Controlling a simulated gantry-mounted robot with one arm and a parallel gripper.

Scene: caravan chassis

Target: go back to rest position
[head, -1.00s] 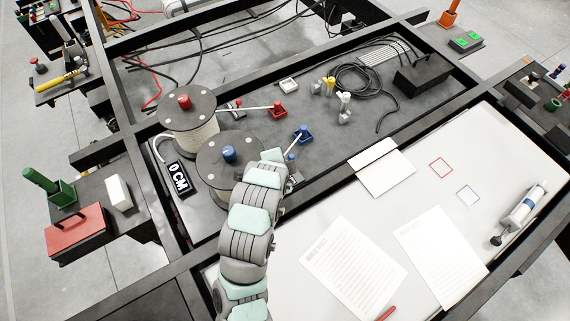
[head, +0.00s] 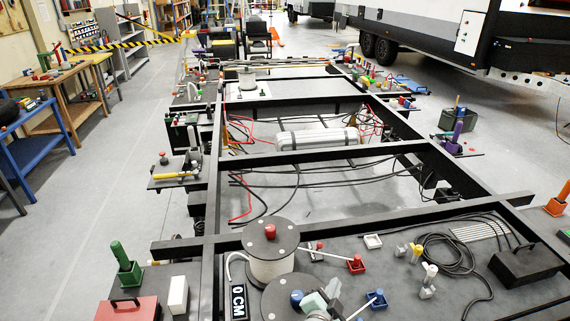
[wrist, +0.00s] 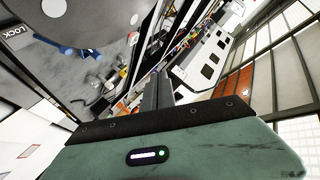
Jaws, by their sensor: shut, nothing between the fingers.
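My gripper shows in the wrist view (wrist: 158,84), where its teal housing fills the bottom and narrow dark fingers point up the picture, shut and empty. In the head view only a small teal and grey part of my arm shows at the bottom edge, in front of the blue-knobbed spool (head: 275,300). Most of the arm is out of that frame. In the wrist view a large grey disc (wrist: 75,14) is close at the upper left, apart from the fingers.
A red-knobbed spool (head: 270,255) stands behind the blue-knobbed one. A red box (head: 128,309) and green handle (head: 125,262) are at the left. A black box (head: 525,265) is at the right. Black chassis beams (head: 340,152) run back, with open gaps and cables between them.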

